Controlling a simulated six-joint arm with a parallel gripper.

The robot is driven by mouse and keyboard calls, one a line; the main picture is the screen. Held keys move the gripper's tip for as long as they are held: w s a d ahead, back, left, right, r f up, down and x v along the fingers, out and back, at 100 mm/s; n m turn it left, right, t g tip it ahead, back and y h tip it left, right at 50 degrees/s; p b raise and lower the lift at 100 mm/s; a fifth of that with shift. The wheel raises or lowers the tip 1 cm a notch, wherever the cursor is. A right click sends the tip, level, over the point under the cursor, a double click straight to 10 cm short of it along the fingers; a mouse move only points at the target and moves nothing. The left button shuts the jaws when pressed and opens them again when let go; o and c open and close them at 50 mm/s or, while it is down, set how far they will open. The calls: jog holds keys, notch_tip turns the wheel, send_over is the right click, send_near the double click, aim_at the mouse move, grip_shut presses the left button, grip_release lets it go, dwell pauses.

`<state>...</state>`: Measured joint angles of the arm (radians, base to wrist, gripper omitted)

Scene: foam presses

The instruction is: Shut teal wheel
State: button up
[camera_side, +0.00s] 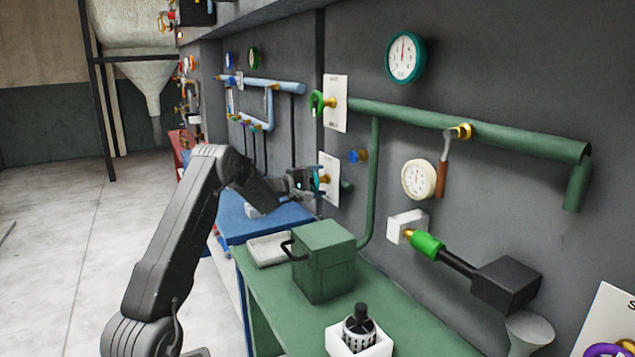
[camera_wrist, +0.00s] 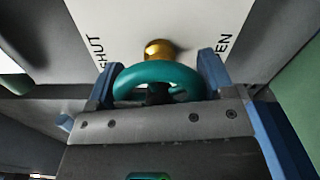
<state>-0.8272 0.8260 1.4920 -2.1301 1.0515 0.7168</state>
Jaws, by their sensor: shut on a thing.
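The teal wheel (camera_wrist: 160,74) sits on a brass stem (camera_wrist: 158,49) in front of a white plate (camera_wrist: 130,20). The plate carries the words SHUT at left and, partly hidden, OPEN at right. My gripper (camera_wrist: 158,82) is shut on the teal wheel, with one blue-grey finger at each side of its rim. In the side view my gripper (camera_side: 304,182) reaches the wall at the lower white plate (camera_side: 329,178). The teal wheel (camera_side: 316,181) shows there only as a thin edge, mostly hidden by the gripper.
A green wheel (camera_side: 316,103) on another plate is above. A blue knob (camera_side: 358,156) is to the right. A green box (camera_side: 323,260) and a light tray (camera_side: 268,248) stand on the green bench (camera_side: 420,330) below. A green pipe (camera_side: 470,132) runs along the wall. Open floor lies left.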

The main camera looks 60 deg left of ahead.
jog(key=o, duration=0.9)
jog(key=shift+s, duration=0.1)
jog(key=s, duration=1.3)
jog(key=shift+s, duration=0.3)
